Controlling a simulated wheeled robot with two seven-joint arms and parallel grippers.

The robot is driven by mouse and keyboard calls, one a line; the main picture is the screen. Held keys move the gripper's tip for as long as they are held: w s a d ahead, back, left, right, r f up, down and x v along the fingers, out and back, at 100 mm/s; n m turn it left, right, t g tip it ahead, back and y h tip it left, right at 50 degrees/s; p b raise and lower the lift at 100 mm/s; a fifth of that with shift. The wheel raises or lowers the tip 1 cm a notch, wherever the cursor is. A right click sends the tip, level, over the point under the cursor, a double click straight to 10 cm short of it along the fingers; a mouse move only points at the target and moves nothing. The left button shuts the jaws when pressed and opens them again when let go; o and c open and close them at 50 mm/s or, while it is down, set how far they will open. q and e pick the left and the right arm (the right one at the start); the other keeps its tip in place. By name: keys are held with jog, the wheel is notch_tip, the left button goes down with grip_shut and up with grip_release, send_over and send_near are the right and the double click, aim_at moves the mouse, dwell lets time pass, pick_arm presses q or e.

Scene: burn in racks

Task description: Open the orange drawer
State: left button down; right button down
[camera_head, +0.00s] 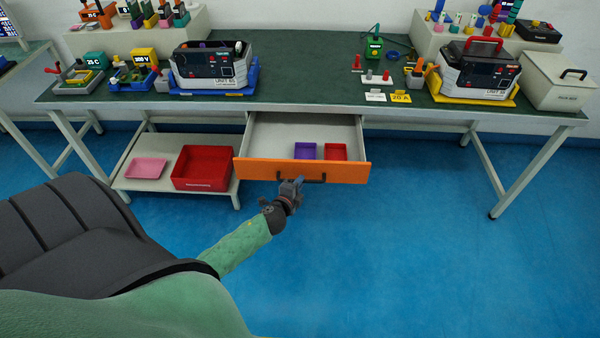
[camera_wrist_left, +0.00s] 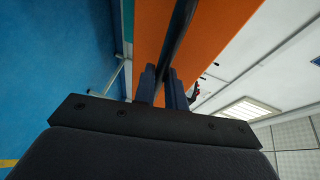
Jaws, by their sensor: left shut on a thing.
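The orange drawer (camera_head: 258,169) hangs under the green-topped bench and stands pulled out, its grey inside showing. A purple bin (camera_head: 305,151) and a red bin (camera_head: 336,152) sit in it. Its dark bar handle (camera_head: 316,180) runs along the orange front. My left gripper (camera_head: 293,184) is at the left part of the handle. In the left wrist view the left gripper's fingers (camera_wrist_left: 163,88) are shut on the dark handle (camera_wrist_left: 180,38), with the orange front (camera_wrist_left: 225,35) behind it. My right gripper is not in view.
A low shelf (camera_head: 140,182) with a pink tray (camera_head: 146,168) and a red tray (camera_head: 203,168) stands left of the drawer. The bench top (camera_head: 310,70) holds test units and small parts. Blue floor (camera_head: 400,250) is clear in front and to the right.

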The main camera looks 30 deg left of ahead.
pick_arm(q)
jog(key=shift+s+d, duration=0.45)
jog(key=shift+s, duration=0.25)
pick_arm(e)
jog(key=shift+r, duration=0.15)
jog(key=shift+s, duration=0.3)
pick_arm(q)
jog(key=c, duration=1.5)
grip_release()
jog(key=shift+o, duration=0.2)
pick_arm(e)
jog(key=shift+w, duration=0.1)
pick_arm(q)
jog(key=shift+s, duration=0.1)
